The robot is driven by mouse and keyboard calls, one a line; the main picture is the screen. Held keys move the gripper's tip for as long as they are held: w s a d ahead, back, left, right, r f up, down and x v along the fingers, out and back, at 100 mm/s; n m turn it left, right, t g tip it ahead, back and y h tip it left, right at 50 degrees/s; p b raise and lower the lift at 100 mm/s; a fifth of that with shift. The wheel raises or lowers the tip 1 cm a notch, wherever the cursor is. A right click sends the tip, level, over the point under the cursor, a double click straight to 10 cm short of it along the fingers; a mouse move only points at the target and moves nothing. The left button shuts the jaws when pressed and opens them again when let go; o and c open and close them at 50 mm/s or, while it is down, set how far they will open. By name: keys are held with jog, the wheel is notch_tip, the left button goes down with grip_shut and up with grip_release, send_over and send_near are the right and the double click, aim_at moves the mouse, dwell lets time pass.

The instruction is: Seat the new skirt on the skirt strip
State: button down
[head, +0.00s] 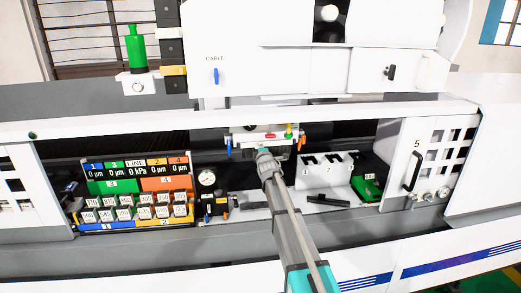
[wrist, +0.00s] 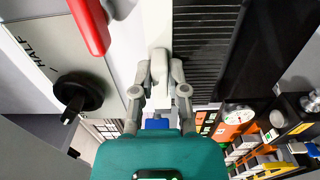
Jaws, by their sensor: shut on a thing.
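My gripper (head: 265,155) reaches in at the middle of the machine's front opening, just under the carriage with the coloured levers. In the wrist view my gripper (wrist: 160,68) is shut, its two fingers around a small pale piece, which I take to be the new skirt (wrist: 159,64). Most of that piece is hidden by the fingers, and in the head view my arm covers it. The piece lies in front of a pale surface, left of a black ribbed cover (wrist: 205,45). I cannot make out the skirt strip for certain, nor whether the piece touches it.
A red handle (wrist: 88,25) and a black knob (wrist: 78,92) stand left of the fingers. A dial gauge (head: 207,178) and a display panel (head: 137,172) are at left. A white numbered holder (head: 327,170) and green tray (head: 367,187) are at right. Dark bars lie on the ledge.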

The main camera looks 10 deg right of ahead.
jog(key=shift+w, duration=0.2)
jog(key=c, duration=0.6)
grip_release()
jog(key=shift+s, duration=0.15)
jog(key=s, duration=1.1)
jog(key=shift+s, duration=0.35)
